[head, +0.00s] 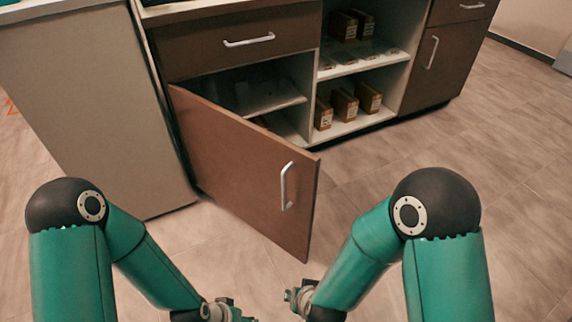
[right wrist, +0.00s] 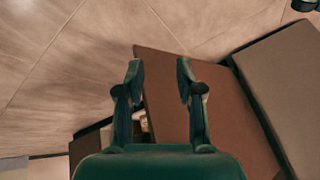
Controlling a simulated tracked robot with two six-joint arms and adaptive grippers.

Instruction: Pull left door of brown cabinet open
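The brown cabinet (head: 235,40) stands ahead in the head view. Its left door (head: 235,165) is swung well open on hinges at its left edge, and its free edge points towards me. The door's pale bar handle (head: 286,186) faces me, with no gripper on it. In the right wrist view the brown door panel (right wrist: 225,125) lies behind the fingers. My right gripper (right wrist: 160,75) is open and empty, its two fingers apart. My left gripper (head: 230,312) is only partly in view at the bottom edge of the head view; its fingers cannot be made out.
Behind the door is a pale shelf (head: 270,97). Open shelves to the right hold several small brown boxes (head: 345,104). A closed right door (head: 424,68) and a drawer (head: 240,42) are beside and above. A grey-beige panel (head: 95,110) stands at left. The floor (head: 430,165) at right is clear.

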